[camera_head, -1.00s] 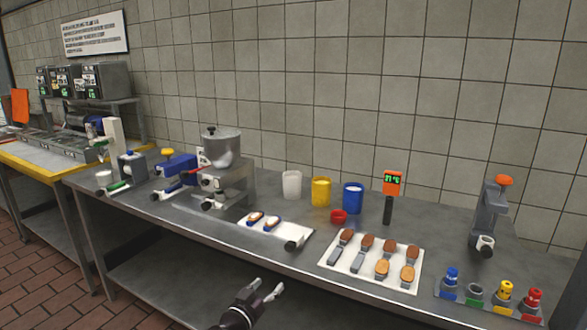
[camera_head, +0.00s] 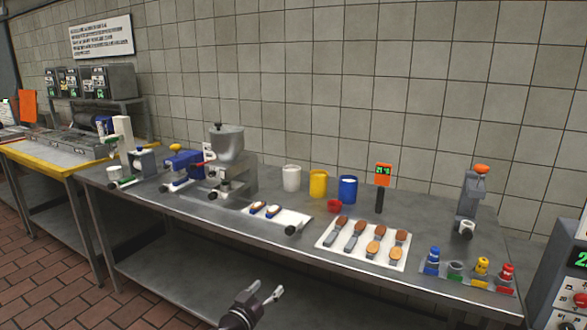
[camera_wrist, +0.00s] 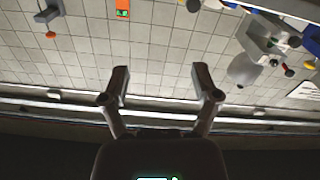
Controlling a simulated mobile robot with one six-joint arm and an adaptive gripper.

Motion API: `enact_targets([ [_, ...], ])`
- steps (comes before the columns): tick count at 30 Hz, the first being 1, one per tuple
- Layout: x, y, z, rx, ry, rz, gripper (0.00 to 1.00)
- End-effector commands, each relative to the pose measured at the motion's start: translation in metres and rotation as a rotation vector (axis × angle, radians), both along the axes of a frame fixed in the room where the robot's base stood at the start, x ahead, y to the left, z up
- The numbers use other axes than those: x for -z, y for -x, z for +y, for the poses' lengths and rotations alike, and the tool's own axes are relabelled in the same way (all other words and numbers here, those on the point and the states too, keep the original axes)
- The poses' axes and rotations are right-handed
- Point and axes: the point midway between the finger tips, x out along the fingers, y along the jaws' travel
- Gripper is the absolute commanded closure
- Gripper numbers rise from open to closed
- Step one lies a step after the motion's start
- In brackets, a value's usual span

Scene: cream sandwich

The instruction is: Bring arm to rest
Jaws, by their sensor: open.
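My gripper (camera_head: 264,297) is in front of the steel table (camera_head: 190,208), below its front edge in the head view. In the wrist view my gripper (camera_wrist: 160,82) shows two fingers spread apart with nothing between them. It is open and empty, and touches nothing that I can see. The wrist view looks upside down toward the tiled wall and the counter equipment. The rest of my arm is mostly out of the head view.
A white tray (camera_head: 331,244) with several brown-topped pieces lies on the table, beside a smaller tray (camera_head: 292,219). White, yellow and blue cups (camera_head: 348,189) stand behind. Colored bottles (camera_head: 433,256) stand at right, near a control machine (camera_head: 565,280). Floor at left is clear.

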Motion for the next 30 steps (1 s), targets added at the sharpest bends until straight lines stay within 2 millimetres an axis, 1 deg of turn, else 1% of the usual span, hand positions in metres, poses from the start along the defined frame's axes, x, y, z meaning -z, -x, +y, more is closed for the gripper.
enact_targets([
  [3,0.001,0.0,-0.002,0.003,0.0,0.004,0.21],
  [8,0.008,-0.004,-0.014,0.033,-0.001,0.046,0.21],
  [13,0.016,-0.007,-0.029,0.065,-0.002,0.101,0.21],
  [17,0.026,-0.01,-0.044,0.098,-0.004,0.162,0.21],
  [23,0.046,-0.013,-0.075,0.158,-0.013,0.291,0.21],
  [26,0.061,-0.013,-0.096,0.195,-0.026,0.389,0.21],
  [30,0.087,-0.01,-0.13,0.239,-0.056,0.565,0.21],
])
